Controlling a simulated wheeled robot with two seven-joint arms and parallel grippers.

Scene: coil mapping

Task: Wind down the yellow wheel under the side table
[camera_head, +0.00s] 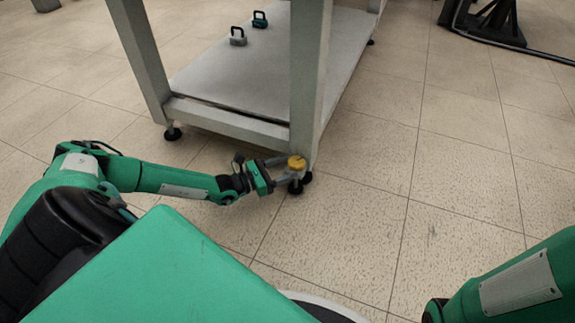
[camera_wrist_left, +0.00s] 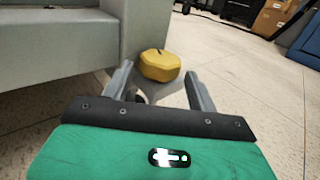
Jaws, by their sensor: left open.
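The yellow wheel (camera_head: 297,162) sits low beside the near leg of the grey side table (camera_head: 309,75), just above a black foot. It also shows in the left wrist view (camera_wrist_left: 160,66), close to the table's leg. My left gripper (camera_head: 287,168) reaches in from the left at floor height. In the left wrist view its two fingers (camera_wrist_left: 158,82) stand apart, one on each side of the wheel's near part. I cannot tell whether either finger touches the wheel. My right arm shows at the lower right, but its gripper is out of view.
Two padlock-shaped objects, one grey (camera_head: 238,37) and one teal (camera_head: 260,20), stand on the table's lower shelf (camera_head: 225,75). Cardboard boxes (camera_wrist_left: 270,18) show in the background of the left wrist view.

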